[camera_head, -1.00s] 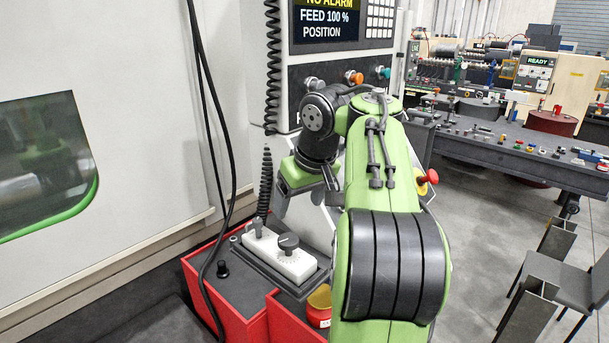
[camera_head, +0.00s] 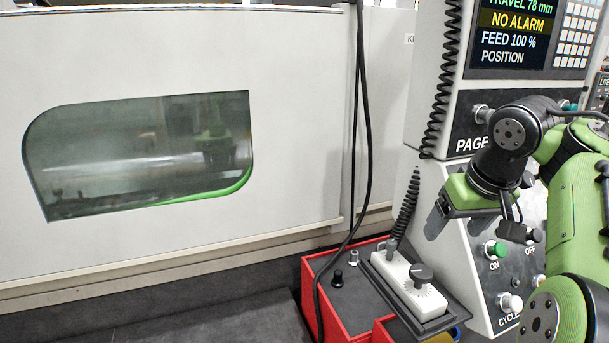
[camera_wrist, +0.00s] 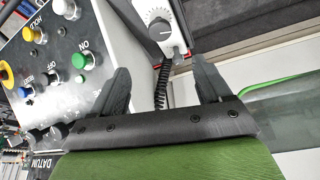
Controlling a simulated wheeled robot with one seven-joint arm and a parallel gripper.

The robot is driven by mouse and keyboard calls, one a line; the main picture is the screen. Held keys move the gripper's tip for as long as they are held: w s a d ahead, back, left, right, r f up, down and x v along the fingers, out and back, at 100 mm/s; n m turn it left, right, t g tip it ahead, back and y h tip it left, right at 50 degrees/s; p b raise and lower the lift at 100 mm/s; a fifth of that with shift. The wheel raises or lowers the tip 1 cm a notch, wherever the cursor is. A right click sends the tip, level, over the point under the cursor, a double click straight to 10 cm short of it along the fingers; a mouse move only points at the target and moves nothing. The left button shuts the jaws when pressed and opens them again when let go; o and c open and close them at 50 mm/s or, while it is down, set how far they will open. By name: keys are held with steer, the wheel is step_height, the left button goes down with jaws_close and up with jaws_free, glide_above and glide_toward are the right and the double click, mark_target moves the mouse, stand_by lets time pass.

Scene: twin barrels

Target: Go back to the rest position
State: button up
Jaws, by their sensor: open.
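My gripper is open and empty; in the wrist view its two dark fingers (camera_wrist: 160,88) stand apart with nothing between them but the background. In the head view my gripper (camera_head: 480,225) hangs in front of the control panel, above and to the right of the white handheld pendant. The white pendant (camera_head: 393,270) with a black dial lies in a dark tray on the red box. The dial (camera_wrist: 160,33) also shows beyond the fingers in the wrist view. The fingers are apart from the pendant.
The control panel (camera_head: 465,250) with a green ON button (camera_head: 495,249) stands close behind my arm. Black coiled cord (camera_head: 406,208) and a hanging black cable (camera_head: 361,150) are left of the gripper. The machine's windowed front (camera_head: 300,130) fills the left; dark floor lies below it.

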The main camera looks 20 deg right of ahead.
steer(key=a+f+n+b, duration=0.15)
steer(key=a+f, duration=0.35)
steer(key=a, duration=0.5)
steer(key=a+f+b, duration=0.3)
steer(key=a+f, duration=0.1)
steer(key=a, duration=0.6)
steer(key=s+a+f+b, duration=0.2)
steer(key=s+f, duration=0.4)
steer(key=f, duration=0.1)
steer(key=s+a+f+n+t+y+b, duration=0.1)
steer(key=s+a+f+b, duration=0.1)
steer(key=s+f, duration=0.5)
steer(key=shift+s+a+f, duration=0.25)
steer(key=shift+a+f, duration=0.05)
steer(key=shift+f, duration=0.3)
steer(key=shift+d, duration=0.1)
steer(key=shift+c, duration=0.3)
stand_by(1.0)
